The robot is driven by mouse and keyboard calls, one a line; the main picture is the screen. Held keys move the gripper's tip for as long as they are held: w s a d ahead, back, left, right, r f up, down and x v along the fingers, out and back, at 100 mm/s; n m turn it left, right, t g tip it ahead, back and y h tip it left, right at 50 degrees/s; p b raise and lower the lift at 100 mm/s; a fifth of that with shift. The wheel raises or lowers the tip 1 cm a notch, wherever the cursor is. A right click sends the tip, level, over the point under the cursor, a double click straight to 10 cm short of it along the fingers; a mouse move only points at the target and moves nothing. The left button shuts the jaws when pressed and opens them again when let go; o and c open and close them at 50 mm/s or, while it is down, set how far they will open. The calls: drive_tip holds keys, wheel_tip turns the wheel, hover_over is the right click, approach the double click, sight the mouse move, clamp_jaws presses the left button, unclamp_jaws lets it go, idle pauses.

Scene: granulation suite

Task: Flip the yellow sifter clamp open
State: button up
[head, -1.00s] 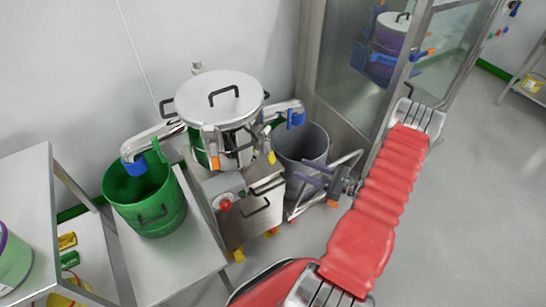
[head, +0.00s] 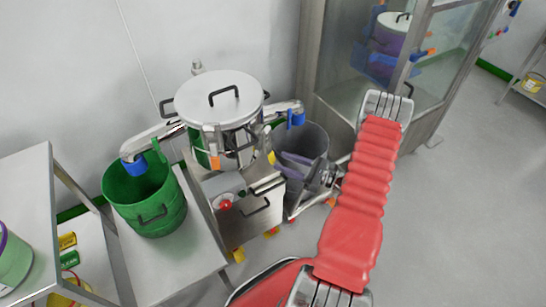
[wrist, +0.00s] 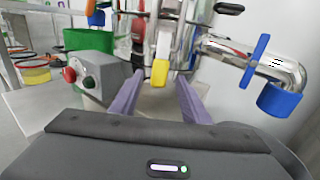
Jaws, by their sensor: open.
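The sifter (head: 218,105) is a steel drum with a flat lid and black handle. Its yellow clamp (head: 271,157) hangs at the drum's lower right side in the head view. In the wrist view the yellow clamp (wrist: 160,73) hangs below a pale, upright lever, its tip lying between my fingertips in the picture. My gripper (head: 286,164) has two purple fingers, seen in front of the grey bin and close to the clamp's right. In the wrist view my gripper (wrist: 161,84) is open with nothing held; I cannot tell contact with the clamp.
An orange clamp (head: 215,162) is on the drum's front. A control box with a red button (head: 225,204) sits below. A blue-capped outlet pipe (wrist: 278,98) is close on the right in the wrist view. A green bucket (head: 146,198) and a grey bin (head: 311,139) flank the sifter.

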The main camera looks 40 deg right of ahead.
sight(274, 157)
drive_tip(key=x, duration=0.6)
drive_tip(key=shift+c, duration=0.4)
clamp_jaws()
drive_tip(key=shift+d, duration=0.35)
drive_tip(key=shift+a, duration=0.15)
